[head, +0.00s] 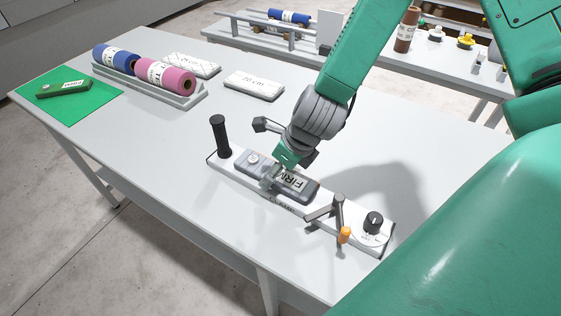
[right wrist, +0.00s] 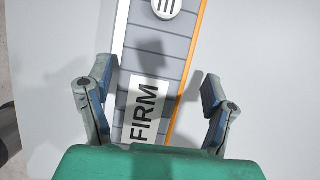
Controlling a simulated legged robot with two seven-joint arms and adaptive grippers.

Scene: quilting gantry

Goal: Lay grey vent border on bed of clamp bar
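The grey vent border (head: 309,190), a slatted block with a "FIRM" label and a round knob, lies lengthwise on the bed of the white clamp bar (head: 226,165) in the head view. It looks flat, but I cannot tell whether it is fully seated. In the right wrist view the border (right wrist: 150,60) runs between my fingers, with an orange strip along its right side. My right gripper (right wrist: 157,88) is open, its fingers apart from the border on both sides. In the head view my right gripper (head: 277,172) partly covers the border's middle. My left gripper is not in view.
The clamp bar carries a black upright handle (head: 220,135), a lever with an orange tip (head: 344,235) and a black dial (head: 374,221). A roll tray (head: 150,88), white packs (head: 254,86) and a green mat (head: 85,105) with a green block stand farther left. The table's front-left is clear.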

